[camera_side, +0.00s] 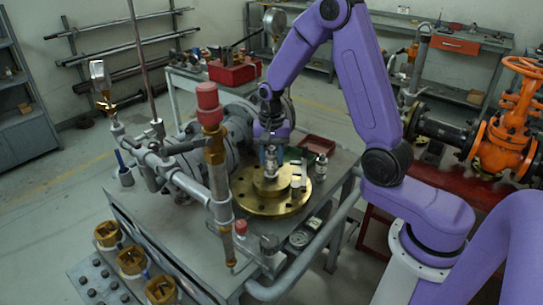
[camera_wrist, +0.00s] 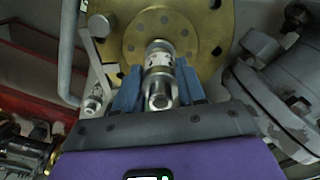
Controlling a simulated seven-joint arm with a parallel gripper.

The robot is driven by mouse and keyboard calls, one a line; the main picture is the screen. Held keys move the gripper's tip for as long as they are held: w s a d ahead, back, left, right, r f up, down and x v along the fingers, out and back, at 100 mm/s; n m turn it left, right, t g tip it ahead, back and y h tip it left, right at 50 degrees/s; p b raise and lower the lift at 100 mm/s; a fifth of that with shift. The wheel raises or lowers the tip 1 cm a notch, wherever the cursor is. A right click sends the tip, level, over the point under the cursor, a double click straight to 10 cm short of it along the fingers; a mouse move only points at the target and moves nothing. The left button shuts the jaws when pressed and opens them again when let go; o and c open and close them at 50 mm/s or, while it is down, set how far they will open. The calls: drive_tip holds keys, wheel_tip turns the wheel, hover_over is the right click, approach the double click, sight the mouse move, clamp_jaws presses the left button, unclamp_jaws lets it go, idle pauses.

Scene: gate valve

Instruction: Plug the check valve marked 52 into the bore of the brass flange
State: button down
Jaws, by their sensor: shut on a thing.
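My gripper (camera_wrist: 160,90) is shut on a silver cylindrical check valve (camera_wrist: 159,62), with a blue finger on each side of it. In the side view the held valve (camera_side: 271,161) is upright over the raised hub of the brass flange (camera_side: 249,205). The brass flange (camera_wrist: 207,38) also shows beyond the valve in the wrist view. The valve's lower end overlaps the hub, hiding the bore; I cannot tell whether it is above or inside it. No number is readable on the valve.
Another small silver fitting (camera_side: 320,167) stands right of the flange, and a pale upright piece (camera_side: 296,178) is close by its hub. A red tray (camera_side: 318,146) lies behind. Grey pipework with a red-capped valve (camera_side: 208,105) stands left, with a large grey pipe body (camera_wrist: 285,105) close by.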

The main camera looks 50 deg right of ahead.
drive_tip(key=shift+f, duration=0.4)
idle(0.3)
drive_tip(key=shift+c, duration=0.5)
unclamp_jaws()
drive_tip(key=shift+r, duration=4)
